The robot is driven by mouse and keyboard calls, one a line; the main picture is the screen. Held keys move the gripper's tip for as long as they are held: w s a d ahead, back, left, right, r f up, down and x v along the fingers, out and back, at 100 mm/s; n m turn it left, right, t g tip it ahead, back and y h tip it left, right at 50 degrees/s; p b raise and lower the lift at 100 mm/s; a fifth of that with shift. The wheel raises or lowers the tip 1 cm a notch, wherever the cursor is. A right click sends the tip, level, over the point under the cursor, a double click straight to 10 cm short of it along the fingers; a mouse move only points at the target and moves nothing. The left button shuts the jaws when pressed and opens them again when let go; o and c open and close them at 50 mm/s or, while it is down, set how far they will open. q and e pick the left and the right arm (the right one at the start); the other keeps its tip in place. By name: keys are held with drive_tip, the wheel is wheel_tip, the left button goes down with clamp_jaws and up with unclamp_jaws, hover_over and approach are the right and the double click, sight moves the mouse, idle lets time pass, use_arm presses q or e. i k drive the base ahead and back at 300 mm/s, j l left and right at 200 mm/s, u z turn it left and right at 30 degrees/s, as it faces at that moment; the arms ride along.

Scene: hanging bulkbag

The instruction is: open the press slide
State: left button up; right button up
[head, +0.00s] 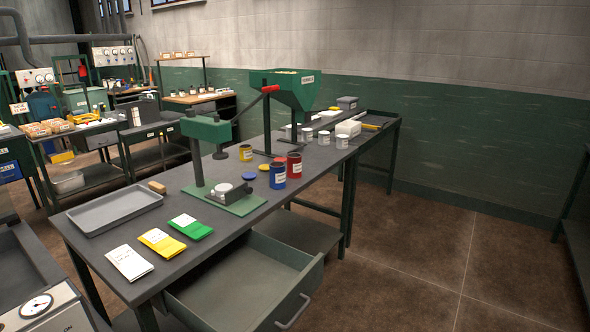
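A green bench press (206,130) stands on the dark workbench (310,175). Its lever rises to the right and ends in a red grip (270,89). On its green base plate (245,207) are a small white round piece (223,187) and a dark block (237,195), which may be the slide; I cannot tell how far it is drawn out. Neither of my grippers is in view.
Blue (277,176) and red (294,165) cans stand right of the press. A grey tray (115,207) and several coloured packets (190,226) lie left and in front. A drawer (305,284) under the bench stands open. A green hopper (290,88) stands behind. Floor at right is clear.

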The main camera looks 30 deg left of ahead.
sight(231, 197)
drive_tip(key=u, duration=1.95)
drive_tip(key=i+l+u, duration=0.4)
drive_tip(key=l, duration=0.2)
drive_tip(key=i+l+u, duration=0.15)
drive_tip(key=l, duration=0.15)
drive_tip(key=i+l+u, duration=0.2)
drive_tip(key=l, duration=0.2)
